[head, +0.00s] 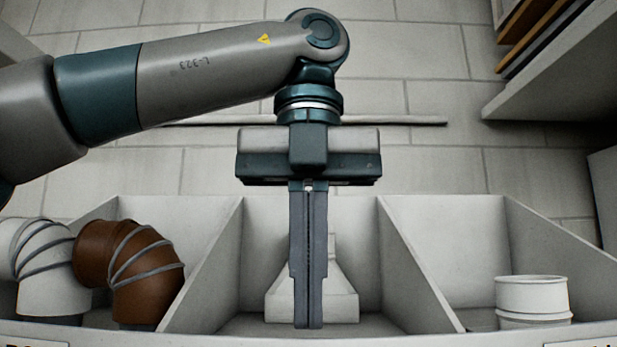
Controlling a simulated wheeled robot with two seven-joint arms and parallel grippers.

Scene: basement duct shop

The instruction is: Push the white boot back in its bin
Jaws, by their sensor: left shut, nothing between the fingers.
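The white boot (343,292) stands in the middle bin (262,245), with a wide flared base and a narrower neck rising behind. My left gripper (308,326) points down in front of it, fingers shut together with nothing between them. The fingers hide the middle of the boot. I cannot tell whether the fingertips touch it. My right gripper does not show.
The left bin holds a white elbow (50,285) and a brown elbow (135,270) with grey bands. The right bin holds a white round collar (532,298). Slanted dividers (415,265) separate the bins. A shelf (560,75) juts in at upper right.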

